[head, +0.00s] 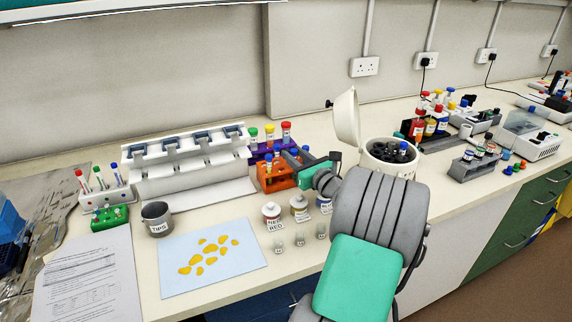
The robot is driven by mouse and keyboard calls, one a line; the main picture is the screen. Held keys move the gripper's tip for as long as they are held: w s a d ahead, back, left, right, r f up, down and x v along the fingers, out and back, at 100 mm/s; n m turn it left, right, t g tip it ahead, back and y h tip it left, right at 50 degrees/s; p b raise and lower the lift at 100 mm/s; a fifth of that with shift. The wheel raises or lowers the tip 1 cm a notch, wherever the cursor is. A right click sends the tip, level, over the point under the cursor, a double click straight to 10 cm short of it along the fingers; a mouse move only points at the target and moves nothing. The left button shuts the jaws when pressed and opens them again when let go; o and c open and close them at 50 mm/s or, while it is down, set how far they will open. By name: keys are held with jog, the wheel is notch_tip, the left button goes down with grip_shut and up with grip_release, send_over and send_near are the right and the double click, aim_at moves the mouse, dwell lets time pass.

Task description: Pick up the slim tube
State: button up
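Slim tubes (99,178) with red, green and blue caps stand in a white rack (106,198) at the far left. Wider capped tubes (270,136) stand in a purple rack (256,152), and an orange rack (276,178) in front also holds tubes. Which one is the slim tube meant, I cannot tell for certain. My gripper (296,159) is at the right side of the orange rack, close to blue-capped tubes. Its fingers are small and partly mixed with the tubes behind, so their opening and any contact are unclear. My arm hides the bench to the right of the rack.
A white pipette stand (190,165) is left of the racks. A steel TIPS cup (156,218), a blue mat (175,277) with yellow pieces, and labelled jars (271,215) stand in front. An open-lidded white centrifuge (347,120) is behind my arm.

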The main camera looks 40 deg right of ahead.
jog(key=shift+s+d, duration=0.2)
jog(key=shift+s, duration=0.1)
jog(key=shift+c, duration=0.4)
grip_shut()
